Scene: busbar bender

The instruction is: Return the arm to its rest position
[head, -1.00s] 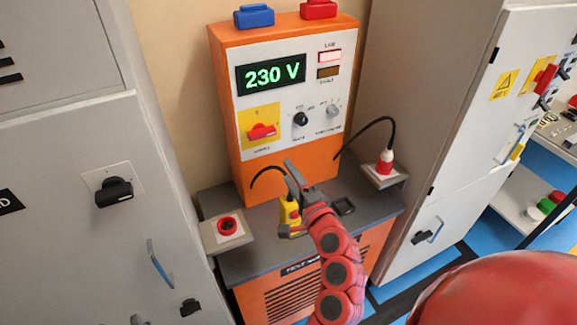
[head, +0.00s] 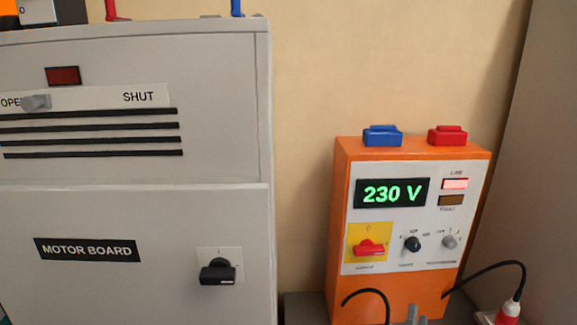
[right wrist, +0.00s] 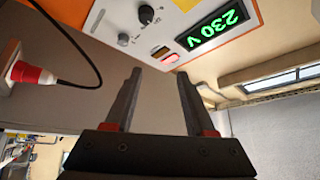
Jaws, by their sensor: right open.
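My right gripper (head: 415,316) shows only as grey fingertips at the bottom edge of the head view, in front of the lower part of the orange test unit (head: 343,220). In the right wrist view my right gripper (right wrist: 160,82) is open, with two dark fingers apart and nothing between them. The test unit's panel appears upside down beyond the fingertips there, with its green 230 V display (right wrist: 212,25). Most of my right arm is hidden below the head view. My left gripper is not in view.
A grey motor board cabinet (head: 150,215) stands to the left. A red plug (head: 508,311) with a black cable is at lower right, and it also shows in the right wrist view (right wrist: 32,75). Bare wall (head: 310,80) lies between cabinet and unit.

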